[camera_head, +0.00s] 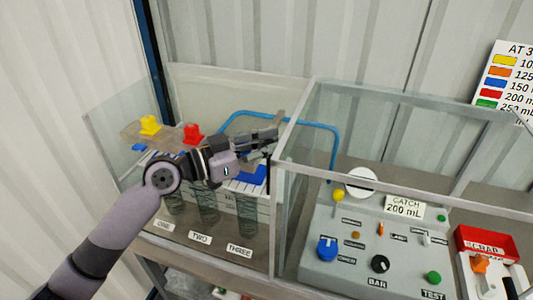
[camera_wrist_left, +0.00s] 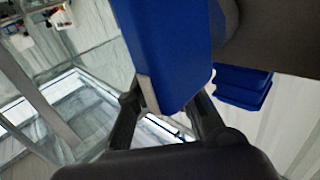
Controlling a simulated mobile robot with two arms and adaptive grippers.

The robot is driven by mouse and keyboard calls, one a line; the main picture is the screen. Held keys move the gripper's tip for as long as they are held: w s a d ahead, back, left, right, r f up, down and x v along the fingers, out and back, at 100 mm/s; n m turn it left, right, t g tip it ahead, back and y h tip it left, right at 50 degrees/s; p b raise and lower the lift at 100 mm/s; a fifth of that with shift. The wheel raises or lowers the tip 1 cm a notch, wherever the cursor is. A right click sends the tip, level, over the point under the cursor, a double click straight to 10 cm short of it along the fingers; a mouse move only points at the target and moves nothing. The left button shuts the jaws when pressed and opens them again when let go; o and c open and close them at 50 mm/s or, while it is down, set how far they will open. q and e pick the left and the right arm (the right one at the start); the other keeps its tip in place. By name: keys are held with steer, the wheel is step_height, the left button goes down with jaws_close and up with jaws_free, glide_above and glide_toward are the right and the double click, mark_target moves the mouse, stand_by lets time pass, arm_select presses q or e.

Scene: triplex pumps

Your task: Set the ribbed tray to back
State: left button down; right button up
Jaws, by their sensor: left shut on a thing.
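My left gripper (camera_head: 268,136) is above the clear-walled case, near its dividing wall. In the left wrist view, the gripper (camera_wrist_left: 166,108) is shut on a large blue piece (camera_wrist_left: 172,42) with a pale strip along one edge. In the head view, a white striped, ribbed-looking piece (camera_head: 245,188) lies below the gripper with a blue part (camera_head: 254,176) on it. I cannot tell whether either is the ribbed tray or joined to the held piece. My gripper and arm hide part of this area. My right gripper is not in view.
A clear plate with a yellow piece (camera_head: 149,125) and a red piece (camera_head: 193,133) is left of my gripper. Springs stand behind labels ONE, TWO and THREE.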

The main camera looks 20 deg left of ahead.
arm_select(q)
steer(key=shift+s, duration=0.25)
steer(key=c, duration=1.4)
jaws_free()
steer(key=shift+s+p, duration=0.3)
steer(key=shift+p, duration=0.05)
steer(key=s+d+b+v, duration=0.15)
steer(key=b+v, duration=0.75)
steer(key=v, duration=1.1)
steer(key=f+n+g+y, duration=0.1)
steer(key=f+y, duration=0.1)
steer(key=f, duration=0.6)
steer(key=f+n+g+y, duration=0.1)
steer(key=f+n+y, duration=0.1)
steer(key=f, duration=0.7)
steer(key=w+d+f+n+g+y, duration=0.1)
steer(key=f+y, duration=0.1)
steer(key=f, duration=0.6)
steer(key=shift+f+n+y+p, duration=0.3)
steer(key=shift+f+n+p, duration=0.05)
steer(key=shift+n+p, duration=0.05)
